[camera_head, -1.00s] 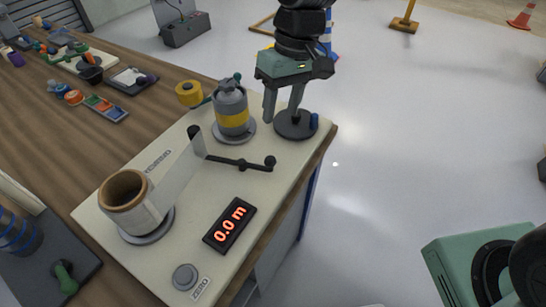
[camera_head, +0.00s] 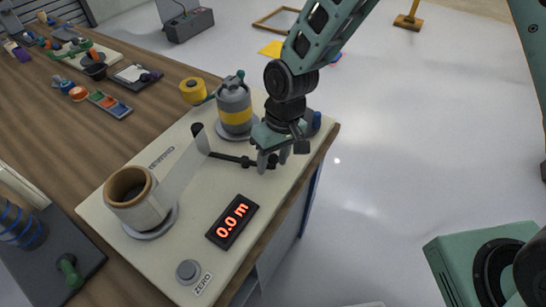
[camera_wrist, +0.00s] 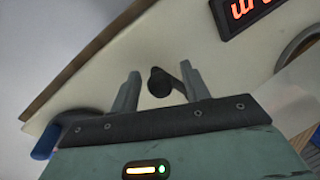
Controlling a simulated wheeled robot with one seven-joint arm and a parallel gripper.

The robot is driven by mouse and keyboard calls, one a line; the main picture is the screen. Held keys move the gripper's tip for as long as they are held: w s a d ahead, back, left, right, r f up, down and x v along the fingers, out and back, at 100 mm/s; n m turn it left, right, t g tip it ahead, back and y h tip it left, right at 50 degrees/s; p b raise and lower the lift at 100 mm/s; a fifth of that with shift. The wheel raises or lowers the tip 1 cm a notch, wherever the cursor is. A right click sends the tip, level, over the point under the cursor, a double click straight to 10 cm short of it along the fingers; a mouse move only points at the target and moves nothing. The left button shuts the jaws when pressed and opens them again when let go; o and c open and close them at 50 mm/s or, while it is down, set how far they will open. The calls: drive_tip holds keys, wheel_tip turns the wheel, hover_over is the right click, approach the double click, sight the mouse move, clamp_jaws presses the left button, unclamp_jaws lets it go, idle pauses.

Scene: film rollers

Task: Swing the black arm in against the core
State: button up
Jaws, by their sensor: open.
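My gripper (camera_head: 269,163) is open at that free end. In the wrist view the round black knob (camera_wrist: 159,82) sits between the two open fingers of my gripper (camera_wrist: 160,88), with a gap on the left; contact on the right is unclear. The brown cardboard core (camera_head: 129,187) stands on a grey disc at the board's left, apart from the arm. A pale film strip (camera_head: 184,165) runs from the core to the post.
A grey and yellow roller (camera_head: 234,108) stands close behind the arm. A black display (camera_head: 232,221) reading 0.0 m and a grey ZERO button (camera_head: 188,271) lie in front. The board between arm and display is clear.

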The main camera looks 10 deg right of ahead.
clamp_jaws()
drive_tip(key=shift+s, duration=0.1)
drive_tip(key=s+m, duration=0.1)
drive_tip(key=m, duration=0.1)
drive_tip(key=s+a+m, duration=0.1)
drive_tip(key=m, duration=0.1)
drive_tip(key=shift+a+t, duration=0.2)
drive_tip(key=shift+t, duration=0.1)
drive_tip(key=shift+s+a+m+t, duration=0.15)
drive_tip(key=shift+s+a+m, duration=0.15)
drive_tip(key=shift+m, duration=0.5)
drive_tip(key=shift+s+a+m+t, duration=0.2)
drive_tip(key=shift+a+m, duration=0.15)
drive_tip(key=shift+m, duration=0.45)
unclamp_jaws()
